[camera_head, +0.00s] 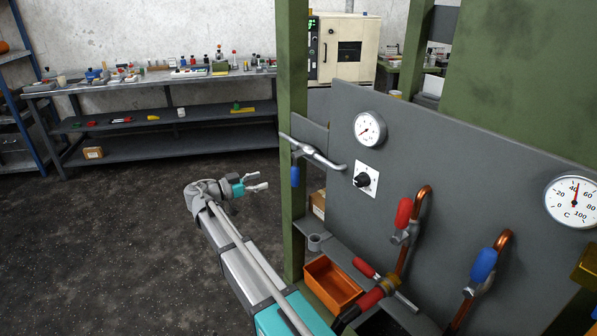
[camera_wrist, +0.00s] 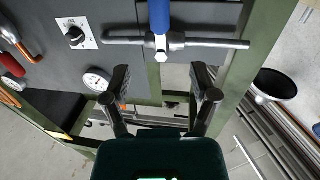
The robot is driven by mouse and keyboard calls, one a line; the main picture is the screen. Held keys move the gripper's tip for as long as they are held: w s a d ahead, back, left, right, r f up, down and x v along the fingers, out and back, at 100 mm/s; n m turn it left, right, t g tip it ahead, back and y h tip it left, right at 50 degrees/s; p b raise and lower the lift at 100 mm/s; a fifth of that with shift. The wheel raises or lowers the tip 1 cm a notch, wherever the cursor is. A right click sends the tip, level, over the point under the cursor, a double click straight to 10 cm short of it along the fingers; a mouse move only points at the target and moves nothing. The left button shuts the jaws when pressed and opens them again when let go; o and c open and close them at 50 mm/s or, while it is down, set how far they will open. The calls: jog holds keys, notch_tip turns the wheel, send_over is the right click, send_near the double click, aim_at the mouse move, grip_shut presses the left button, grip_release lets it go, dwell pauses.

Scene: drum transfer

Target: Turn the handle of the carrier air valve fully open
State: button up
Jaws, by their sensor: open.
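A valve on a silver pipe (camera_head: 318,154) sits at the green post, and its blue handle (camera_head: 295,176) hangs straight down, across the pipe. No label shows which valve is the carrier air valve; this one is nearest my gripper. My gripper (camera_head: 261,181) is open and empty, left of the blue handle and apart from it. In the wrist view my spread fingers (camera_wrist: 161,88) show below the silver pipe (camera_wrist: 205,43). The blue handle (camera_wrist: 159,16) runs off the top edge there, outside the gap between the fingers.
The grey panel (camera_head: 450,165) carries gauges, a black knob (camera_head: 362,180), a red-handled valve (camera_head: 404,212) and another blue-handled valve (camera_head: 484,265) on copper pipes. Below stand an orange bin (camera_head: 331,284) and red-gripped parts. The green post (camera_head: 292,90) stands beside the handle. Floor is free at left.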

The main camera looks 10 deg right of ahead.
aim_at(295, 171)
jog(key=x, duration=1.2)
jog(key=shift+d, duration=0.15)
